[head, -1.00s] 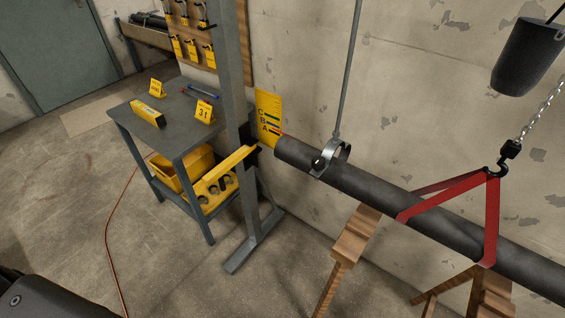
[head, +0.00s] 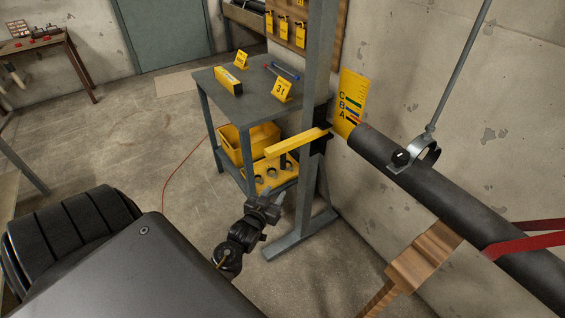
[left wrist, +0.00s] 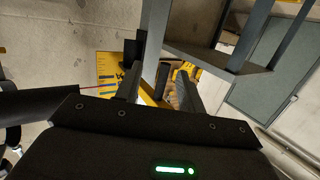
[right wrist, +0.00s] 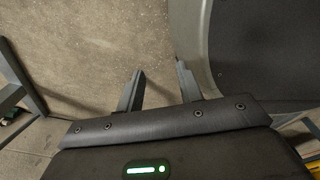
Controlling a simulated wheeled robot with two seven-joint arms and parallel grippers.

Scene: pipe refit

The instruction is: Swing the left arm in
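A yellow bar (head: 298,143) sticks out from the grey upright post (head: 318,110), pointing to the left, near the end of the dark pipe (head: 430,190). My left gripper (head: 275,197) is below the bar and left of the post's lower part, apart from the bar in the head view. In the left wrist view its two fingers (left wrist: 156,88) stand apart with nothing gripped. Some yellow, likely the bar (left wrist: 150,97), shows between and beyond them. My right gripper (right wrist: 158,75) is open and empty above the floor; it does not show in the head view.
A grey table (head: 258,98) with yellow markers and a yellow bin (head: 250,145) on its lower shelf stands left of the post. A wooden support (head: 425,258) and red sling (head: 530,240) are at the pipe. Open floor (head: 170,140) lies to the left.

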